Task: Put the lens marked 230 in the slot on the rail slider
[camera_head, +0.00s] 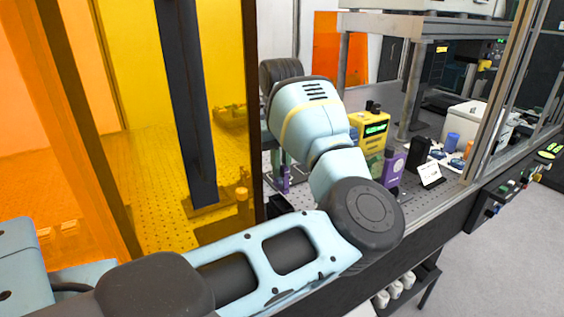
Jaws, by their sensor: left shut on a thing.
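My left arm (270,262) comes in from the lower left, bends at a dark round elbow (362,218) and rises to a pale blue link (305,112). Its dark far end (281,72) shows behind that link. My left gripper is mostly hidden there, and its fingertips cannot be made out. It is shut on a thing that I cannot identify. A small purple upright piece (284,180) stands on the table beside the arm; I cannot tell whether it belongs to the rail slider. The lens marked 230, the rail and the slot cannot be made out. My right gripper is not in view.
A yellow box with a green display (371,130), a purple device (393,167) and a white card (430,175) stand right of the arm. A dark frame post (185,100) and yellow and orange panels stand left. A perforated tabletop (425,200) ends at a dark front edge.

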